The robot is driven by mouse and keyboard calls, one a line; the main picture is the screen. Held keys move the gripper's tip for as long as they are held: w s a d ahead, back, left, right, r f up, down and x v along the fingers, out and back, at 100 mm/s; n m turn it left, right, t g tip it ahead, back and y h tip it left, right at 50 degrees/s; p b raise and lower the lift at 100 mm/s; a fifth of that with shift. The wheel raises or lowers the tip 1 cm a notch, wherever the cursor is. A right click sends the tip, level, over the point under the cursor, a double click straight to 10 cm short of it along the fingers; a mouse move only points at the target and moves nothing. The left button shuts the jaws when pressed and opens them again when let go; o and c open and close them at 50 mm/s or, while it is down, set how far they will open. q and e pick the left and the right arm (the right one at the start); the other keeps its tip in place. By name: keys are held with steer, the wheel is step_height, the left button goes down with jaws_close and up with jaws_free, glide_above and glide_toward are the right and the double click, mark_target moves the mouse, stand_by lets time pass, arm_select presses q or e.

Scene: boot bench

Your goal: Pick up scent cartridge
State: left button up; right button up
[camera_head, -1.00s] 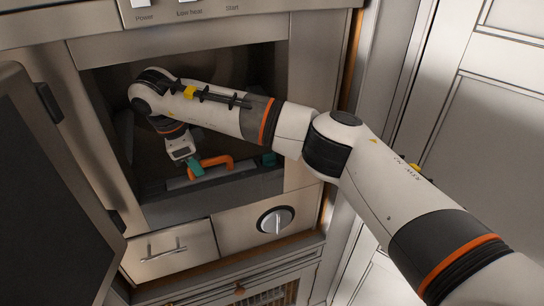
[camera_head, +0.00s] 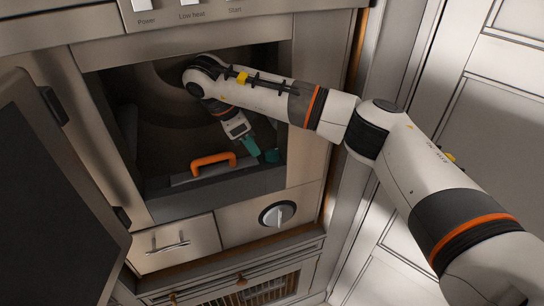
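My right arm reaches into the open compartment of the cabinet. My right gripper (camera_head: 250,146) points down and to the right, with teal at its tip. I cannot make out a gap between its fingers. A small teal thing (camera_head: 271,156), possibly the scent cartridge, sits at the right side of the compartment, just right of and slightly below the fingertips. Whether they touch it is too small to tell. My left gripper is not in view.
A grey tray or insert (camera_head: 215,174) with an orange handle (camera_head: 213,160) lies at the compartment's front, left of the gripper. The open dark door (camera_head: 55,180) stands at the left. A knob (camera_head: 277,214) and small drawer (camera_head: 175,243) are below. The compartment's right wall is close.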

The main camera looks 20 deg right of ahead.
mark_target(271, 150)
steer(key=d+p, duration=0.2)
steer(key=d, duration=0.1)
steer(key=shift+w+d+f, duration=0.1)
steer(key=shift+d, duration=0.3)
steer(key=shift+p+x, duration=0.85)
steer(key=shift+x, duration=0.2)
steer(key=shift+d+f, duration=0.2)
steer(key=shift+a+f, duration=0.15)
steer(key=shift+c, duration=0.4)
jaws_close()
